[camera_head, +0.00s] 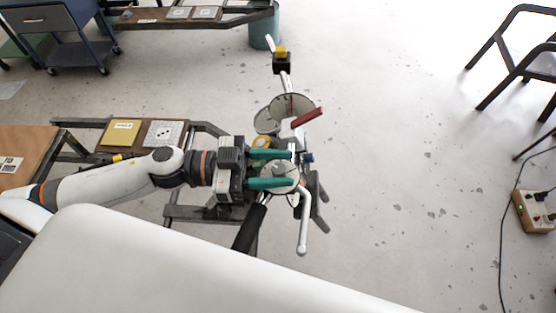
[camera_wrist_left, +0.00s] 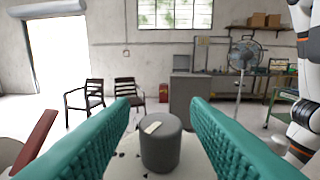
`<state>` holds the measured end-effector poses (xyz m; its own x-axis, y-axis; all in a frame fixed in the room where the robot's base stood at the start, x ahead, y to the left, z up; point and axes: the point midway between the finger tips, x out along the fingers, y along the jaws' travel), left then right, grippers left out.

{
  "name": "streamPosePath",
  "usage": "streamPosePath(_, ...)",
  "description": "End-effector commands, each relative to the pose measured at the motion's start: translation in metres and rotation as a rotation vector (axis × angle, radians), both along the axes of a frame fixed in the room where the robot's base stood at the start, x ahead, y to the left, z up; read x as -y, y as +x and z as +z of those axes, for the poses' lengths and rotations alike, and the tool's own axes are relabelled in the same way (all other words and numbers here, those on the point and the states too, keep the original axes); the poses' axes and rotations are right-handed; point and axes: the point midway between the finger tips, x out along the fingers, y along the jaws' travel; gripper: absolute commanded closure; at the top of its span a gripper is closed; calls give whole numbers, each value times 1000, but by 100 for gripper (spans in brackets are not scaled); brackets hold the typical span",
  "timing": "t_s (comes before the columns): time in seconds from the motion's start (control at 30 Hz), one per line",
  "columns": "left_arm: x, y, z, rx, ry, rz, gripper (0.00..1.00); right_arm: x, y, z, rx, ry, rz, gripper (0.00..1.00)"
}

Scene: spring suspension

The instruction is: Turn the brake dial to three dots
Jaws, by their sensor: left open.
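The brake dial (camera_wrist_left: 160,147) is a dark grey upright cylinder with a cream pointer mark on its top. It stands on a pale round plate, and its grey top also shows in the head view (camera_head: 279,171). My left gripper (camera_head: 291,168) is open, with one green finger on each side of the dial. In the left wrist view the fingers (camera_wrist_left: 162,118) stand apart from the dial, with a gap on both sides. My right gripper is not in view.
A red lever (camera_head: 308,117) and round pale housings (camera_head: 291,104) sit just beyond the dial. A white curved bar (camera_head: 304,228) and a black grip (camera_head: 250,229) lie nearer. A yellow card (camera_head: 120,133) and a dotted white card (camera_head: 163,133) lie left.

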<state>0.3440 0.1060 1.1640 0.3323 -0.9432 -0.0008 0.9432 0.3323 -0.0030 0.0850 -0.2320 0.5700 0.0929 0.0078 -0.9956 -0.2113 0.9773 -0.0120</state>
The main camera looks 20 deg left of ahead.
Motion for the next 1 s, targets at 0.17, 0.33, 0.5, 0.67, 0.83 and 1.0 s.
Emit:
streamPosePath(0.17, 4, 1, 0, 1, -1, -1, 57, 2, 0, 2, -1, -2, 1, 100)
streamPosePath(0.33, 4, 1, 0, 1, -1, -1, 57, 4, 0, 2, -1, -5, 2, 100)
streamPosePath(0.5, 4, 1, 0, 1, 0, -1, 80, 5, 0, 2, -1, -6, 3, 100)
streamPosePath(0.67, 4, 1, 0, 1, 0, -1, 100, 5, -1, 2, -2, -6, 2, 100)
streamPosePath(0.83, 4, 1, 0, 3, 1, -14, 100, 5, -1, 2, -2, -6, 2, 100)
streamPosePath(1.0, 3, 2, 0, 8, 5, -69, 100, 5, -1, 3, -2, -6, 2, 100)
